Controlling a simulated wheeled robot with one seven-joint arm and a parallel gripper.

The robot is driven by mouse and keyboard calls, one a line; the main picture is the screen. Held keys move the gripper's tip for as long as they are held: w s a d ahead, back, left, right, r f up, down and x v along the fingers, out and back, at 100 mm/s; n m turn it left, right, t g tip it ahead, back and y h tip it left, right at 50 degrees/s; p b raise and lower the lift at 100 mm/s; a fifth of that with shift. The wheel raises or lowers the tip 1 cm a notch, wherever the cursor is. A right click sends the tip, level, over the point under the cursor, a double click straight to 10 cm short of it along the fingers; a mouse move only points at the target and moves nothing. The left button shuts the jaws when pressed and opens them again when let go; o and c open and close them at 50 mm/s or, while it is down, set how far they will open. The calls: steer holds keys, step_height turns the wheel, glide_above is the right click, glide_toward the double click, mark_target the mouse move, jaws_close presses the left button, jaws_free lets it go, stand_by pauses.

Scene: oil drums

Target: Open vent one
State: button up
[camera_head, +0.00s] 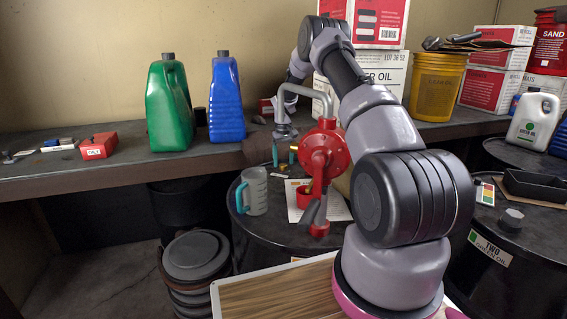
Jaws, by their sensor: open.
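A dark drum (250,232) stands in the middle, below the bench edge; no number shows on it. A red hand pump (325,150) with a grey bent spout stands on its top. My gripper (284,161) points down behind and left of the pump, over the back of this drum top. Its fingers are apart. A small yellowish piece (283,168) shows just below the fingers; I cannot tell whether it is the vent cap or whether the fingers touch it. My arm and the pump hide part of the drum top.
A clear measuring jug (256,192) and a paper sheet (296,205) are on the drum top near the pump. Green (168,105) and blue (226,100) bottles stand on the bench (130,165). A drum marked TWO (489,248) is at right.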

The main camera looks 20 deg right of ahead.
mark_target(284, 164)
step_height(284, 164, up, 10)
stand_by(0.3)
steer(key=shift+f, duration=0.15)
